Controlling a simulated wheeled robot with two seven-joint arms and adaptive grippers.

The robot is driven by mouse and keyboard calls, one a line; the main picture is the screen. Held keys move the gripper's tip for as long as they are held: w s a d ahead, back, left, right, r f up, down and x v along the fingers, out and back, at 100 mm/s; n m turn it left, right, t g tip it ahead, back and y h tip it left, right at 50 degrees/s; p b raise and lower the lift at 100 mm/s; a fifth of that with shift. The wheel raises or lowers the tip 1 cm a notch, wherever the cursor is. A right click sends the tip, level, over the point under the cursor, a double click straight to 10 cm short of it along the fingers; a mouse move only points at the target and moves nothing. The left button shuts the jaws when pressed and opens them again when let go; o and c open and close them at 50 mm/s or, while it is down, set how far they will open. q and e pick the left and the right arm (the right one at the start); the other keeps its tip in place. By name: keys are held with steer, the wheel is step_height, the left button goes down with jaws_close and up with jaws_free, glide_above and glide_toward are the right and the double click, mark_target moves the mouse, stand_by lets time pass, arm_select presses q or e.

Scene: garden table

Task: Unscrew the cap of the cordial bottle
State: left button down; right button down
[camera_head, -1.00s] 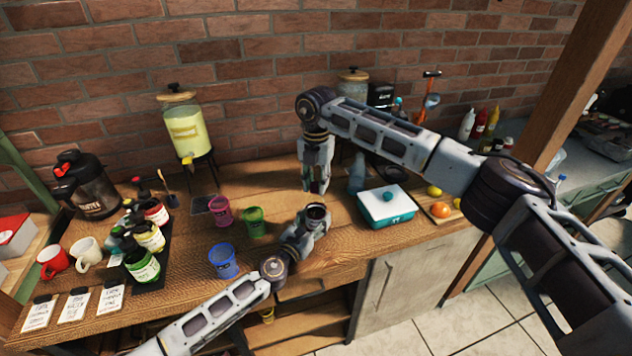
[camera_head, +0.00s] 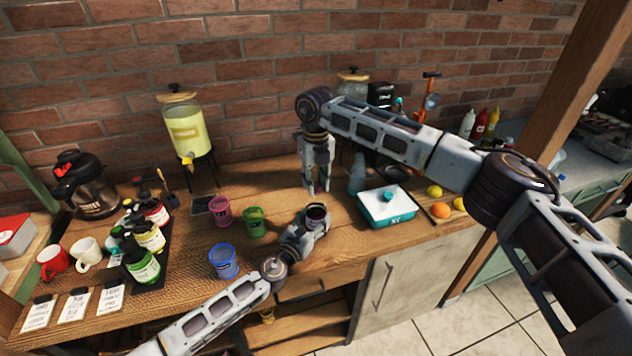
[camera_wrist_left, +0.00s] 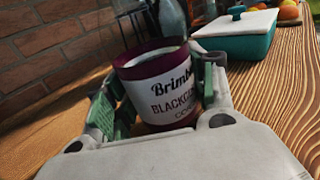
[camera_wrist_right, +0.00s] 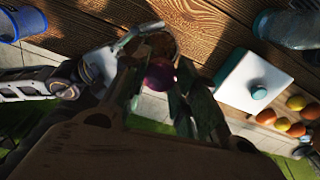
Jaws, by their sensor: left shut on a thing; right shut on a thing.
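The cordial bottle (camera_wrist_left: 168,92) is a wide white-labelled container with a dark purple rim and the words "Brimb…" and "Blackc…". In the head view it shows at the table's front edge (camera_head: 316,212). My left gripper (camera_head: 306,226) is shut around its sides. Its top looks open, with no cap on it in the left wrist view. My right gripper (camera_head: 318,186) points down above the bottle, apart from it. Its fingers are shut on a small round purple cap (camera_wrist_right: 160,74), partly hidden between them in the right wrist view.
A blue cup (camera_head: 223,262), a green cup (camera_head: 254,222) and a pink cup (camera_head: 220,211) stand left of the bottle. A white-lidded teal box (camera_head: 386,207) stands to the right, with a grey-blue bottle (camera_head: 357,172) behind it. Fruit lies beyond the box.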

steer(key=n, duration=0.7)
steer(key=shift+n, duration=0.4)
steer(key=n, duration=0.3)
steer(key=shift+n, duration=0.4)
steer(key=n, duration=0.3)
steer(key=shift+n, duration=0.3)
steer(key=n, duration=0.7)
steer(key=shift+n, duration=0.4)
steer(key=n, duration=0.7)
steer(key=shift+r, duration=0.1)
arm_select(q)
steer(key=shift+f, duration=0.1)
arm_select(e)
steer(key=shift+r, duration=1.2)
